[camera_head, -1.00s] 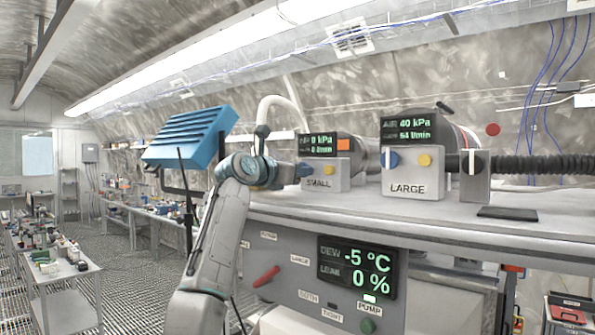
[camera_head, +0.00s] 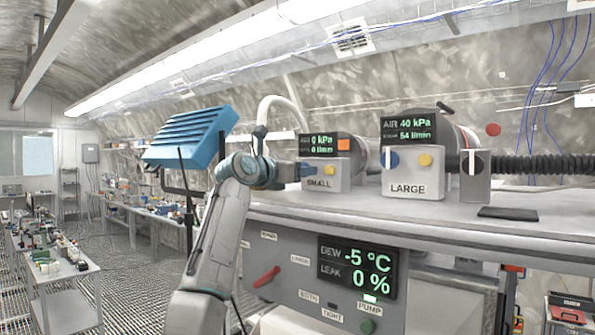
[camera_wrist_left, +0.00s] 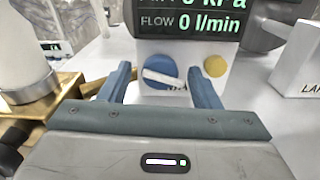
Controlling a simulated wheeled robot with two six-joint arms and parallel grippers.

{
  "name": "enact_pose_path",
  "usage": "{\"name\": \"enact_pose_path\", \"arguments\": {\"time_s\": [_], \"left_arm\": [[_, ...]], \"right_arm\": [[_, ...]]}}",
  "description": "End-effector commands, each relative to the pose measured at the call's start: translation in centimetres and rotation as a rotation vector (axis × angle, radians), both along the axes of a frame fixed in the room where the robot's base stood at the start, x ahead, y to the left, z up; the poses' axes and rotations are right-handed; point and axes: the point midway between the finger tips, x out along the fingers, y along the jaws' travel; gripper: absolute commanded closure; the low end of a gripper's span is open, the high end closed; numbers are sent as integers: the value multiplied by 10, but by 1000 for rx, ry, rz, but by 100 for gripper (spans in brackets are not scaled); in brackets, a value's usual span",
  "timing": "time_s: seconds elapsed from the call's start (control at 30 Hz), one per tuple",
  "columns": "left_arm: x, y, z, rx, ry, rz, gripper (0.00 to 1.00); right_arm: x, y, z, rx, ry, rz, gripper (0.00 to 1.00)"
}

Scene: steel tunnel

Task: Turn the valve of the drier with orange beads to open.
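My right gripper is not in view.
The LARGE unit (camera_head: 414,184) stands to the right, with its own blue knob (camera_head: 391,159) and a black hose (camera_head: 535,165). A yellow button (camera_wrist_left: 215,66) is right of the small knob. A brass fitting (camera_wrist_left: 62,92) lies close left of the gripper. A panel with a red lever (camera_head: 266,277) is below.

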Motion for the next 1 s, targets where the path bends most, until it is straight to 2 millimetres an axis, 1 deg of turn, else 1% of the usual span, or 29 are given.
{"name": "enact_pose_path", "arguments": {"time_s": [0.13,0.27,0.37,0.5,0.7,0.83,1.0], "left_arm": [[-1,1,0,0,-1,0,43],[-8,7,-3,0,-2,1,43],[-19,15,-5,1,-4,1,43],[-41,31,-6,0,-5,3,43],[-69,51,-5,1,-4,2,43],[-81,59,-2,0,-2,1,43],[-87,64,-1,1,-1,1,43]], "right_arm": [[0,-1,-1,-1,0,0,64],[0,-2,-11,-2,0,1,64],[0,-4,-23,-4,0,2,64],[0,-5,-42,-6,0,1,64],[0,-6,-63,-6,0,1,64],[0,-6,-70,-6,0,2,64],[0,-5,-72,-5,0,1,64]]}}
